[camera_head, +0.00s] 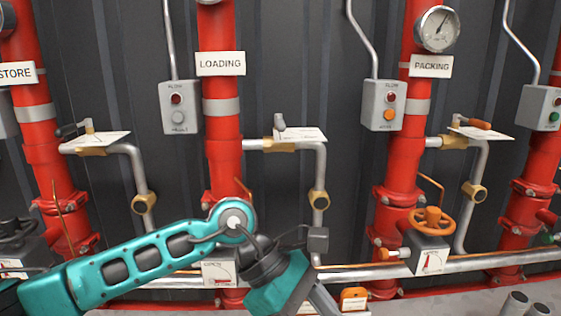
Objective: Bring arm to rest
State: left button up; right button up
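My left arm (120,268), teal with dark inserts, comes in from the lower left. It reaches to a rounded joint (233,222) in front of the LOADING pipe, then bends down to the right. Its teal wrist (276,287) runs toward the bottom edge. A grey part (322,299) beside the wrist may belong to my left gripper; the fingertips cannot be made out. No held object shows. My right arm and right gripper are not in view.
Red vertical pipes stand before a dark corrugated wall, with LOADING (220,64) and PACKING (431,66) signs. Grey switch boxes (180,107) hang between them. An orange handwheel valve (432,220) is to the right of my arm. A horizontal grey pipe (500,261) runs low.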

pick_arm(q)
jog(key=s+d+r+n+h, duration=0.3)
jog(key=d+r+n+h, duration=0.35)
jog(key=n+h, duration=0.4)
jog(key=w+a+f+n+t+y, duration=0.1)
jog(key=w+a+f+n+t, duration=0.2)
jog(key=n+t, duration=0.5)
jog(key=w+a+f+n+t+y, duration=0.1)
jog(key=w+a+n+t, duration=0.3)
jog(key=n, duration=0.7)
jog(key=w+a+f+n+t+y, duration=0.1)
jog(key=w+a+f+n+t, duration=0.15)
jog(key=a+n+t, duration=0.45)
jog(key=s+a+f+n+g+y, duration=0.1)
jog(key=s+a+f+n+y, duration=0.3)
jog(key=f, duration=0.4)
jog(key=s+a+f+n+g+y, duration=0.1)
jog(key=s+a+f+n+y, duration=0.3)
jog(key=f+n, duration=0.5)
jog(key=s+a+f+n+g+y+p, duration=0.1)
jog(key=s+a+f+n+g+y, duration=0.1)
jog(key=s+a+f+n+y, duration=0.3)
notch_tip(320, 180, down, 3)
jog(key=shift+s+a+f+n, duration=0.15)
jog(key=shift+s+a+n, duration=0.1)
jog(key=shift+a+n, duration=1)
